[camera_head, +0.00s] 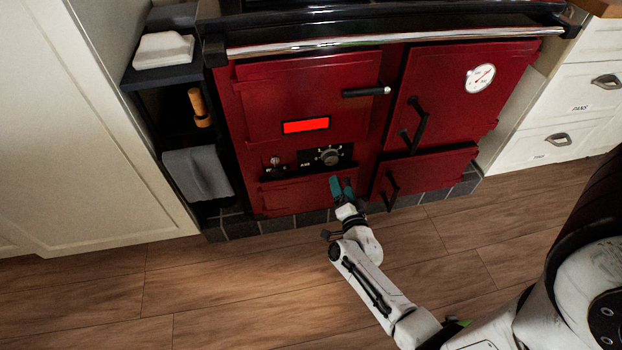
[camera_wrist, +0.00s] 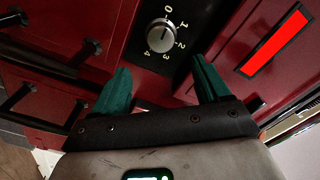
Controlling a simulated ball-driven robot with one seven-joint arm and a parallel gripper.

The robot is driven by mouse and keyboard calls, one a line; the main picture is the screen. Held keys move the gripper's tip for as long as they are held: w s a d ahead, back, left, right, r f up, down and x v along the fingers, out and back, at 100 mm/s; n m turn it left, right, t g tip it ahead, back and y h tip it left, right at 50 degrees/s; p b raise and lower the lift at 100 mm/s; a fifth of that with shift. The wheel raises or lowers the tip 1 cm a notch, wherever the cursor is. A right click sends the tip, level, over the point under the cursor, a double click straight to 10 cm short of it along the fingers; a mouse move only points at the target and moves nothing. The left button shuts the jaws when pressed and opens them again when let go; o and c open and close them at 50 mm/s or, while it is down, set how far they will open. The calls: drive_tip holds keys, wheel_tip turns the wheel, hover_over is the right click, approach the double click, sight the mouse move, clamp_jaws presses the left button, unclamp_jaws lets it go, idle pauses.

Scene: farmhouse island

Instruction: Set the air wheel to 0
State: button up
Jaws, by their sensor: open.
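The air wheel (camera_head: 330,157) is a round silver-grey knob on a black panel low on the red stove. In the wrist view the air wheel (camera_wrist: 160,36) sits beside a printed scale running from 0 to 4. I cannot tell for sure which number it points at. My gripper (camera_head: 342,182) has teal fingers and is just below the panel in the head view. In the wrist view my gripper (camera_wrist: 160,70) is open and empty, with the wheel beyond the gap between its fingertips, apart from them.
A glowing red window (camera_head: 306,126) sits above the panel. A smaller knob (camera_head: 275,163) is left of the wheel. Black door handles (camera_head: 391,190) project on the right, and a chrome rail (camera_head: 380,39) crosses the top. The wooden floor (camera_head: 230,290) in front is clear.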

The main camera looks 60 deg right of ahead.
sight(333, 162)
drive_tip(key=b+x, duration=0.4)
drive_tip(key=x, duration=0.5)
drive_tip(key=shift+w+d+f, duration=0.1)
drive_tip(key=shift+w, duration=0.1)
drive_tip(key=shift+w+d+b, duration=0.4)
drive_tip(key=shift+d, duration=0.15)
drive_tip(key=c, duration=1)
drive_tip(key=shift+n, duration=0.8)
drive_tip(key=shift+c, duration=0.2)
drive_tip(key=o, duration=1)
drive_tip(key=shift+o, duration=0.2)
